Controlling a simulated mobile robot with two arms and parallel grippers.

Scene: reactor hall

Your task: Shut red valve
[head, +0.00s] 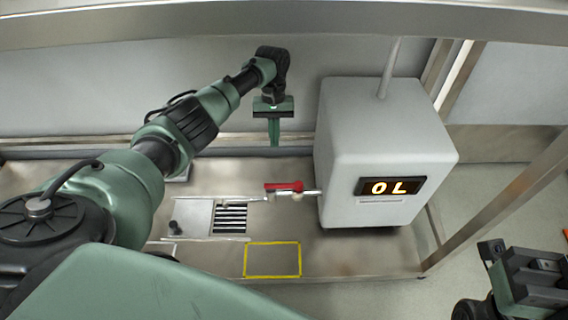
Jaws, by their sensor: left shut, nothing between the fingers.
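The red valve (284,187) is a red lever handle on a short pale pipe that comes out of the left side of a white box (345,150). The lever lies roughly in line with the pipe, pointing left. My left gripper (274,140) points down behind the valve, a little above it in the picture. Its fingers are together, empty and apart from the lever. Dark parts of my right arm, with what may be the right gripper (525,270), show at the bottom right, far from the valve; its fingers cannot be made out.
The white box has a lit display (390,187) reading "OL" and a thin rod on top. A metal bench (340,257) holds a slotted drain plate (230,218) and a yellow-outlined square (272,260). A metal beam (250,22) crosses the top; a slanted post (490,205) stands right.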

